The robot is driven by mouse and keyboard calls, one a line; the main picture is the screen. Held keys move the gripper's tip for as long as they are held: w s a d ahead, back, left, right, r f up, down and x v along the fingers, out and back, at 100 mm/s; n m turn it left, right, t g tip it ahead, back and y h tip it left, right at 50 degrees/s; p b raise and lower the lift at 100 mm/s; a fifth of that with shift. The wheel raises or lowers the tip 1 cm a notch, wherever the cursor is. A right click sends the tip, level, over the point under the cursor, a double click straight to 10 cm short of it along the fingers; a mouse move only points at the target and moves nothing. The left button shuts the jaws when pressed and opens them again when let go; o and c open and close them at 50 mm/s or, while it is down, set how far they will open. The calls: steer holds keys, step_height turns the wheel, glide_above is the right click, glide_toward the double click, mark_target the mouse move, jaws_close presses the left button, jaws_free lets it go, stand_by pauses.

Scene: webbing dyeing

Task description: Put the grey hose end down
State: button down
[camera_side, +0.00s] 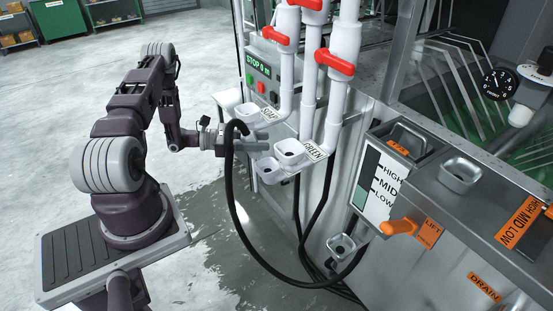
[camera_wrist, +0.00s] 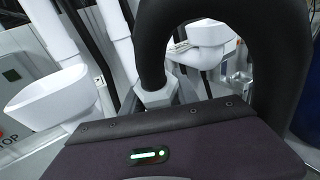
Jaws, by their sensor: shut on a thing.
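The grey hose end (camera_wrist: 157,97) is a faceted collar on a thick black hose (camera_wrist: 225,20). In the wrist view it shows just beyond the front edge of my wrist housing. My gripper (camera_side: 256,145) is shut on it, held in the air beside the white cups of the machine. In the side view the fingers hide most of the hose end. The hose (camera_side: 233,200) arches over the gripper, hangs in a long loop and runs right towards the low cup (camera_side: 342,246). In the wrist view my fingers are mostly hidden by the housing.
The SOAP cup (camera_side: 249,111) is above my gripper, the GREEN cup (camera_side: 290,150) to its right, another white cup (camera_side: 268,170) just below. White pipes with red valve handles (camera_side: 334,62) rise behind. An orange LIFT lever (camera_side: 398,227) sits right. Floor at left is open.

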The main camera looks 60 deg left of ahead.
steer(key=f, duration=0.1)
steer(key=w+d+f, duration=0.1)
steer(key=w+f, duration=0.1)
steer(key=shift+w+d, duration=0.25)
steer(key=shift+w+f, duration=0.15)
steer(key=shift+f, duration=0.55)
steer(key=shift+w+d+f, duration=0.2)
steer(key=shift+f, duration=0.6)
steer(key=shift+w+d+r+g+y, duration=0.2)
steer(key=shift+w+r+g+y, duration=0.1)
steer(key=shift+g, duration=0.3)
steer(key=shift+w+d+g+y, duration=0.15)
steer(key=shift+w+g+y, duration=0.15)
steer(key=shift+g, duration=0.3)
steer(key=shift+w+f+g+y, duration=0.1)
steer(key=shift+f+g+y, duration=0.05)
steer(key=shift+g+y, duration=0.2)
steer(key=shift+f, duration=0.7)
